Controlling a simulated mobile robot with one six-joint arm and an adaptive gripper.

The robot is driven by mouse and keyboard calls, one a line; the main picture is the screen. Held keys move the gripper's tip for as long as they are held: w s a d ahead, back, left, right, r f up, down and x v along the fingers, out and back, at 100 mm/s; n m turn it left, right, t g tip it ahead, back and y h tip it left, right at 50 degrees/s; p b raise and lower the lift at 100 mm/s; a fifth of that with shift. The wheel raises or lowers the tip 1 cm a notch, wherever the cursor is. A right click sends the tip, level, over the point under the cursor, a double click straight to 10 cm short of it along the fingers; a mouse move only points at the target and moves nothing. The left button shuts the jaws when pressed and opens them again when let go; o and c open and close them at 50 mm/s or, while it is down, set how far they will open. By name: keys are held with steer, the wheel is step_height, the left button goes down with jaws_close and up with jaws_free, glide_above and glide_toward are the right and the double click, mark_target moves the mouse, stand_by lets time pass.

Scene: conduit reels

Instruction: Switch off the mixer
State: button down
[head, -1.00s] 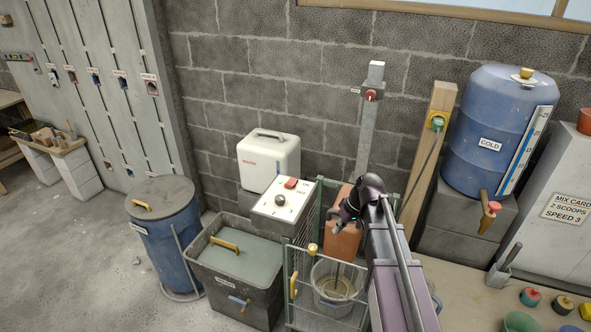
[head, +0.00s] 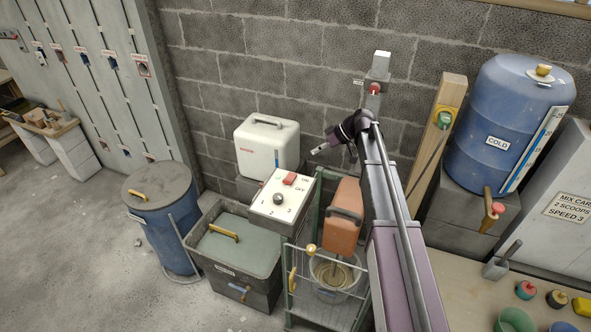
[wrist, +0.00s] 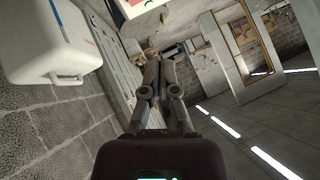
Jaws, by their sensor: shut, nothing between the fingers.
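The mixer (head: 342,226) is an orange body with a dark handle. Its shaft reaches into a bucket (head: 331,279) inside a wire cage. A white control panel (head: 264,205) stands left of it, with a red switch (head: 290,179) beside ON and OFF labels and a dark dial (head: 278,198) with numbers. I cannot tell which way the switch is set. My gripper (head: 318,151) is shut and empty, above and right of the panel, pointing left and touching nothing. In the wrist view my closed fingers (wrist: 152,58) show; a corner of the panel (wrist: 138,8) is at the top edge.
A white case (head: 267,146) stands behind the panel against the block wall. A post with a red knob (head: 374,88) rises behind my arm. The cage (head: 318,312) is below.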

mark_target(287, 180)
stand_by(0.4)
steer(key=b+x, duration=0.7)
steer(key=x, duration=0.3)
steer(key=shift+s+a+f, duration=0.1)
steer(key=shift+f, duration=0.3)
steer(key=shift+s+a+f+b, duration=0.1)
steer(key=shift+s+f+b, duration=0.2)
steer(key=shift+f+b, duration=0.5)
steer(key=shift+s+a+f+b, duration=0.1)
steer(key=shift+s+f+b, duration=0.25)
steer(key=shift+f+b, duration=0.4)
steer(key=shift+r, duration=0.15)
steer(key=shift+d, duration=0.2)
